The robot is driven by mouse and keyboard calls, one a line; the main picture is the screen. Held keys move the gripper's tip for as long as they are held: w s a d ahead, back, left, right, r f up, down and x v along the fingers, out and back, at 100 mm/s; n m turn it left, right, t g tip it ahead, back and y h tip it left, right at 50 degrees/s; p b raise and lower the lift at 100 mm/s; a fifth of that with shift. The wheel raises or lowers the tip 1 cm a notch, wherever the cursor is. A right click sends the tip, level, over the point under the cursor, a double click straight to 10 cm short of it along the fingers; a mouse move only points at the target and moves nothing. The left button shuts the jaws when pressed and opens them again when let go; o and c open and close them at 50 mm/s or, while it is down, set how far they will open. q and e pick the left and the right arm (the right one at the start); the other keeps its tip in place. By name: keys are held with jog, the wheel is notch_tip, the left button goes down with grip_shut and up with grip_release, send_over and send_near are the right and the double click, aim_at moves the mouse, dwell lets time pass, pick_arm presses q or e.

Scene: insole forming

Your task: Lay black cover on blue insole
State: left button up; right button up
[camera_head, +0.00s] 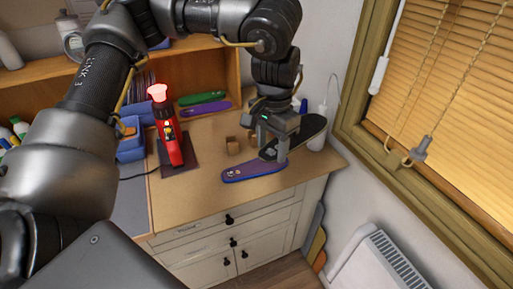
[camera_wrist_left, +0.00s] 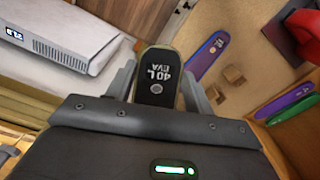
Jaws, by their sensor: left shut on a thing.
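My left gripper (camera_head: 274,150) is shut on the black cover (camera_head: 308,128), a long dark sole shape. It extends to the right of the fingers, at the counter's right end. In the left wrist view, the black cover (camera_wrist_left: 156,76) sits between the two fingers and shows "40L EVA" in white. The blue insole (camera_head: 250,171), with a purple top and blue edge, lies on the counter near its front edge, just left of and below the gripper. It also shows in the left wrist view (camera_wrist_left: 207,58), apart from the cover. My right gripper is not in view.
A red heat tool (camera_head: 170,140) stands on a dark pad left of the insole. Small brown blocks (camera_head: 233,146) sit behind the insole. A green insole (camera_head: 201,98) and a purple one (camera_head: 206,109) lie in the shelf. A white bottle (camera_head: 318,135) stands at the right.

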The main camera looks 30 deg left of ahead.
pick_arm(q)
jog(key=shift+w+a+f, duration=0.15)
jog(key=shift+w+a, duration=0.05)
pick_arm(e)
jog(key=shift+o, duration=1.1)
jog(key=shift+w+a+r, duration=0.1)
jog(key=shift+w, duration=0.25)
pick_arm(q)
jog(key=w+a+f+m+p, duration=0.2)
jog(key=w+a+f+m, duration=0.15)
jog(key=a+f, duration=0.45)
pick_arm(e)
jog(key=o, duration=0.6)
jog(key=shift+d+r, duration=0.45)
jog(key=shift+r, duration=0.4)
pick_arm(q)
jog(key=m, duration=0.1)
send_over(231, 173)
notch_tip(231, 173, down, 4)
jog(key=shift+d+f, duration=0.1)
jog(key=shift+f, duration=0.1)
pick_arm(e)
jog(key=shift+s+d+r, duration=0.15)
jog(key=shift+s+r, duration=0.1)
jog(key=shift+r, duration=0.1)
pick_arm(q)
jog(key=shift+w+f, duration=0.1)
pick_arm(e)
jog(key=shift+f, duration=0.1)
